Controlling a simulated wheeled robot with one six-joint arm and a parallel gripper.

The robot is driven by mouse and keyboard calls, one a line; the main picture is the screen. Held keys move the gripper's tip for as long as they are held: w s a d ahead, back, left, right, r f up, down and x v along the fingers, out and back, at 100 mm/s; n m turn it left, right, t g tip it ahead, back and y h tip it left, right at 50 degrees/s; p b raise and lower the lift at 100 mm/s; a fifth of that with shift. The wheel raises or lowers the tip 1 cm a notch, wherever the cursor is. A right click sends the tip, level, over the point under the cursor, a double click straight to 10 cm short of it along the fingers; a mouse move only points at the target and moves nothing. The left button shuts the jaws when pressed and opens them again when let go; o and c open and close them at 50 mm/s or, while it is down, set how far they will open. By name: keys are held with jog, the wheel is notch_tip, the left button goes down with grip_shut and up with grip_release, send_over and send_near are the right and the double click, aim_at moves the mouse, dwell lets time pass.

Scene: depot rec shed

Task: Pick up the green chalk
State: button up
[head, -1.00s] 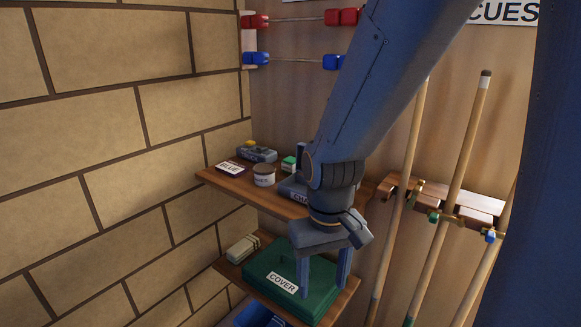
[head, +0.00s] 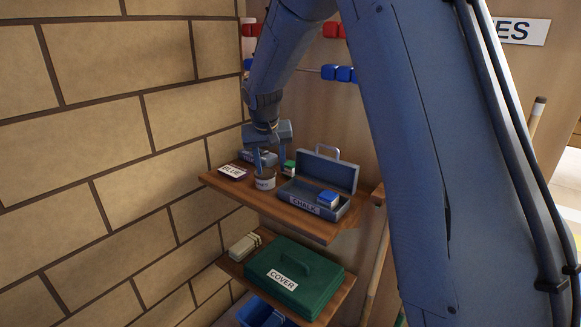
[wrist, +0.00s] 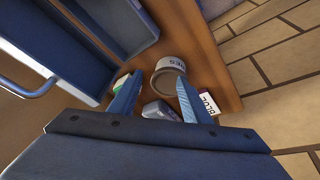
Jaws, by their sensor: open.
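The green chalk (head: 289,166) is a small green block with a pale top on the upper shelf, between a round tin (head: 265,184) and an open blue-grey CHALK box (head: 305,205). In the wrist view the green chalk (wrist: 121,82) shows beside my left finger, partly hidden by it. My gripper (head: 270,164) is open and empty, over the back of the upper shelf near the tin. In the wrist view my gripper (wrist: 158,84) has the tin's edge and a grey object between or below its fingers. I cannot tell whether a finger touches anything.
A blue cube (head: 328,198) sits in the CHALK box, whose lid stands raised behind. A BLUE-labelled box (head: 233,172) and a grey object (head: 258,155) are on the left. A brick wall bounds the left side. A green COVER case (head: 295,280) lies on the lower shelf.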

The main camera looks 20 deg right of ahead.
aim_at(290, 163)
jog(key=w+d+m+g, duration=0.1)
jog(key=w+d+m, duration=0.1)
jog(key=m, duration=0.1)
jog(key=w+d+r+m+g+p, duration=0.1)
jog(key=w+d+m, duration=0.2)
jog(key=w+d+r+m+g+p, duration=0.1)
jog(key=w+d+m, duration=0.1)
jog(key=shift+w+d+r+m, duration=0.1)
jog(key=shift+w+d+m, duration=0.05)
jog(key=shift+w+m, duration=0.2)
jog(key=shift+d+f+m+p, duration=0.2)
jog(key=shift+f+m+p, duration=0.05)
jog(key=shift+f+p, duration=0.1)
jog(key=shift+w+d+f+p, duration=0.15)
jog(key=shift+f+p, duration=0.35)
jog(key=shift+f, duration=0.65)
jog(key=shift+d+f+p, duration=0.2)
jog(key=shift+f+p, duration=0.25)
jog(key=shift+f, duration=0.75)
jog(key=shift+w+d+f+p, duration=0.15)
jog(key=shift+f+p, duration=0.35)
jog(key=shift+f, duration=0.65)
jog(key=shift+s, duration=0.1)
jog(key=shift+c, duration=0.5)
jog(key=c, duration=0.7)
